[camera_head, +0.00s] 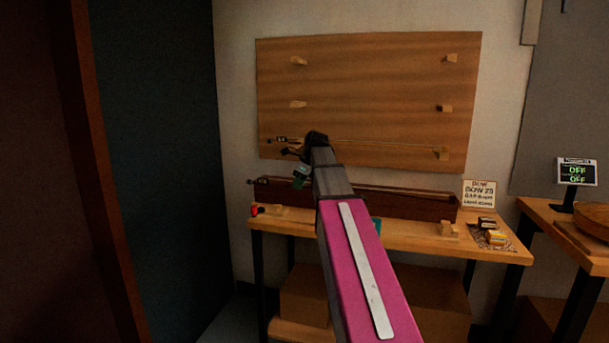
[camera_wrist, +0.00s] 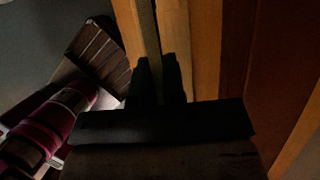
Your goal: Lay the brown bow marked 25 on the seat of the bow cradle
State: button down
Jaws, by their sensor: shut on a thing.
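My magenta arm reaches to the bench, and my gripper (camera_head: 291,152) is small and dark in front of the lower wall board. My gripper also shows in the wrist view (camera_wrist: 160,72). It is shut on a thin bow (camera_head: 385,147) that runs to the right at the height of the lowest pegs; my wrist hides part of it. Its number is not readable. Another bow (camera_head: 400,189) lies along a long dark box on the bench. Two small wooden blocks, at the left (camera_head: 275,210) and right (camera_head: 448,229) of the bench front, look like the bow cradle; their seats look empty.
The wooden board (camera_head: 370,75) carries several pegs. The long dark box (camera_head: 410,206) stands behind the blocks. A sign (camera_head: 480,194) mentioning bow 25, small boxes (camera_head: 495,236) and a red item (camera_head: 257,210) are on the bench (camera_head: 500,256). A second table (camera_head: 545,212) stands right.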

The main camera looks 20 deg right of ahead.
jog(key=shift+f, duration=4.85)
jog(key=c, duration=1.1)
grip_release()
jog(key=shift+r, duration=0.1)
